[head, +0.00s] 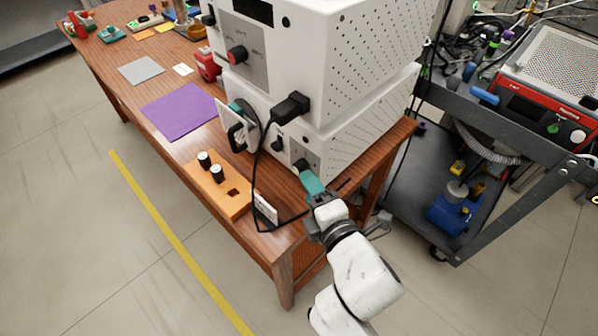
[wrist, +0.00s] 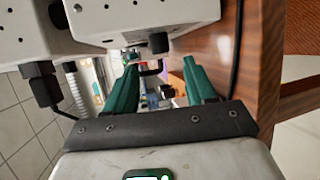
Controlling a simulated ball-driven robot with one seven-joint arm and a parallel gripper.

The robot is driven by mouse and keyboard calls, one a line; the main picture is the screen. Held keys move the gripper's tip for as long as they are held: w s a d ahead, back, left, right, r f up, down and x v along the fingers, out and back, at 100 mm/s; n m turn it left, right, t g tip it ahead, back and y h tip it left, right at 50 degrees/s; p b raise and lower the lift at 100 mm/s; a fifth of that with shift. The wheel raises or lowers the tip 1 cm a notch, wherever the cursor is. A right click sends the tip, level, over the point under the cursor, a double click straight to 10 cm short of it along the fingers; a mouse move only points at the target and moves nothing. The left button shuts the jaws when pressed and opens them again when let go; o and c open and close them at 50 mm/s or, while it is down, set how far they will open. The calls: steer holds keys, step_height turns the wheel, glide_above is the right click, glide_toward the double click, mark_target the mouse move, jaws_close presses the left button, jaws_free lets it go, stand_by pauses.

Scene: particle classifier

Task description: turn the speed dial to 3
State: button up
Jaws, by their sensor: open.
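The white lower box (head: 345,125) stands on the wooden table and has dark knobs on its front face. One black knob (head: 277,146) is left of my gripper. Another dark knob (head: 300,165) is at my fingertips. No label or number is readable, so I cannot tell which is the speed dial or its setting. My gripper (head: 306,174) has teal fingers and is close to the box's front. In the wrist view my gripper (wrist: 160,66) is open, with a black knob (wrist: 158,42) ahead between the fingertips. I cannot tell whether they touch it.
A larger white box (head: 330,60) with a red-tipped knob (head: 237,54) sits on top. A black plug (head: 291,108) and its cable hang close to my gripper. An orange block (head: 215,190) with black-and-white vials stands at the table's front. A grey cart (head: 480,130) is at right.

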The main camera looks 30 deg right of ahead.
mark_target(300, 167)
steer(key=x, duration=0.6)
steer(key=shift+d, duration=0.1)
steer(key=shift+f, duration=0.1)
jaws_close()
stand_by(0.3)
